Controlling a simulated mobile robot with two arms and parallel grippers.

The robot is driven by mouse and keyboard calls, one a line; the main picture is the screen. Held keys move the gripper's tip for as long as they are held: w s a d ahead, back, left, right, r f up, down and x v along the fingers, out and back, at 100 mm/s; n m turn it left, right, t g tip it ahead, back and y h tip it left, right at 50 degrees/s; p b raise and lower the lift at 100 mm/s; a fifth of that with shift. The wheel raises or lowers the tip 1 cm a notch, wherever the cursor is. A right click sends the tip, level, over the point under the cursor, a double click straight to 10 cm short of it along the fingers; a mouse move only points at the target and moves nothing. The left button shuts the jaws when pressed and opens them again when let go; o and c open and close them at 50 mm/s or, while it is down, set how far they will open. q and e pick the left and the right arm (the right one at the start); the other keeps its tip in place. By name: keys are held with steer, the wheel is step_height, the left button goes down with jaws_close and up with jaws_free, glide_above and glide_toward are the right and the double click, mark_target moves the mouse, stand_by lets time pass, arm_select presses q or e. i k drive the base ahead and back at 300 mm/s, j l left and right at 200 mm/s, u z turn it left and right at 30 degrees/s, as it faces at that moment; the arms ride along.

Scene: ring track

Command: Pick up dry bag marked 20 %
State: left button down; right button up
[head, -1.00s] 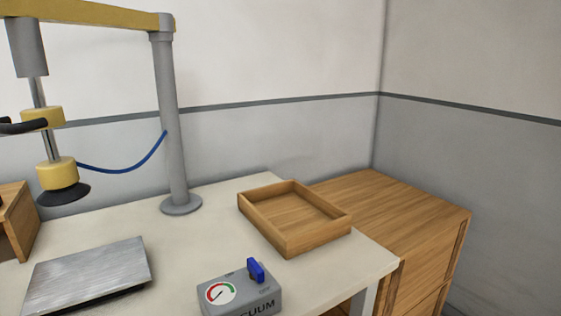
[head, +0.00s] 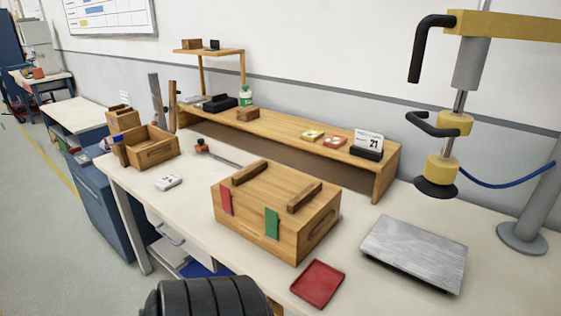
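I see no dry bag marked 20 % that I can make out in the head view. A closed wooden box (head: 262,222) with two dark wooden bars on its lid and a red and a green tag on its front stands on the white workbench (head: 185,215); its inside is hidden. An open wooden bin (head: 157,154) stands at the bench's left end, its contents not clear. Neither of my grippers is in view.
A red tray (head: 317,284) lies at the front edge, a metal plate (head: 415,252) to its right. The vacuum lifter's suction cup (head: 436,187) hangs above the plate. A wooden shelf (head: 285,130) with small items runs along the back. A white device (head: 169,182) lies left.

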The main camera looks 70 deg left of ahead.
mark_target(172, 180)
steer(key=u, duration=3)
steer(key=i+j+z, duration=0.25)
steer(key=i+j, duration=0.15)
steer(key=i+j+z, duration=0.2)
steer(key=i+j, duration=0.2)
steer(key=i+j+z, duration=0.25)
steer(key=j, duration=0.3)
steer(key=i, duration=0.1)
